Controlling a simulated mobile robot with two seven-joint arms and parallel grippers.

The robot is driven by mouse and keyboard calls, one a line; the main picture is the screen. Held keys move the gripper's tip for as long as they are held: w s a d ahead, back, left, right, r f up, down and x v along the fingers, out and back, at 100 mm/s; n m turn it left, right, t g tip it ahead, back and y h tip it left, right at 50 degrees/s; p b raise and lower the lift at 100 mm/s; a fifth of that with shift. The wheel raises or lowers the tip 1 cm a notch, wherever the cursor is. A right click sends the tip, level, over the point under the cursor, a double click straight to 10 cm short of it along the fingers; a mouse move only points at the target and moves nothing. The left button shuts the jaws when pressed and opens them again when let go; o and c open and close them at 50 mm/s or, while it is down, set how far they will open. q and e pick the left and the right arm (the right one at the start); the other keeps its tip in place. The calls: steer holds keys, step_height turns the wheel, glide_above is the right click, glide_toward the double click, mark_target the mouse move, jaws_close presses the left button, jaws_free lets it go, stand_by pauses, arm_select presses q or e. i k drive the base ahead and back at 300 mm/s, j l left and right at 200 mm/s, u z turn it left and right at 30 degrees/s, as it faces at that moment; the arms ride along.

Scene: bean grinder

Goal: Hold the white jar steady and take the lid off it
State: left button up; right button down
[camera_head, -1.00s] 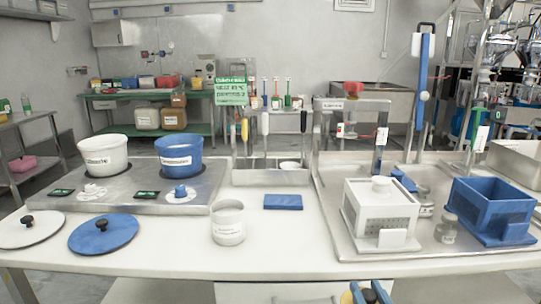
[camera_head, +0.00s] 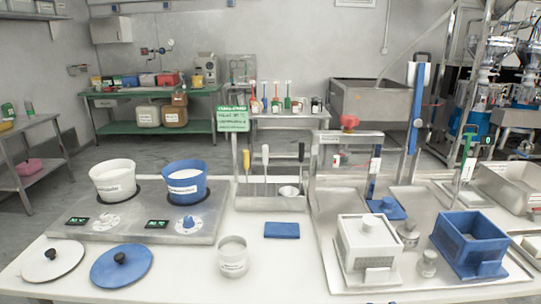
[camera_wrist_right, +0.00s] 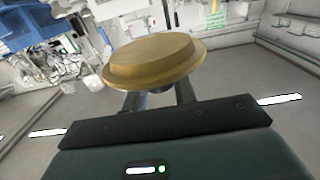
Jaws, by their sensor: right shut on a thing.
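The white jar (camera_head: 233,258) stands upright on the near part of the white table, left of the blue pad, with dark lettering on its side. Its top looks open, with no lid on it. In the right wrist view my right gripper (camera_wrist_right: 160,98) is shut on a round, tan-gold lid (camera_wrist_right: 150,58) with a wide rim. The lid is held away from any surface, and its underside grip is mostly hidden by its rim. My right gripper does not show in the head view. My left gripper is in neither current view.
The blue pad (camera_head: 282,230) lies beside the jar. Two round lids, white (camera_head: 52,261) and blue (camera_head: 121,265), lie at left before the hotplate (camera_head: 133,212) with two pots. A steel tray (camera_head: 318,208) with white (camera_head: 369,254) and blue (camera_head: 469,246) boxes is at right.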

mark_target(232, 250)
steer(key=k+j+z, duration=0.2)
steer(key=j, duration=0.15)
steer(key=j+z, duration=0.2)
steer(key=k+j+z, duration=0.2)
steer(key=j, duration=0.2)
steer(key=i+j, duration=0.2)
steer(key=i, duration=0.2)
steer(key=i+j, duration=0.2)
steer(key=i, duration=0.2)
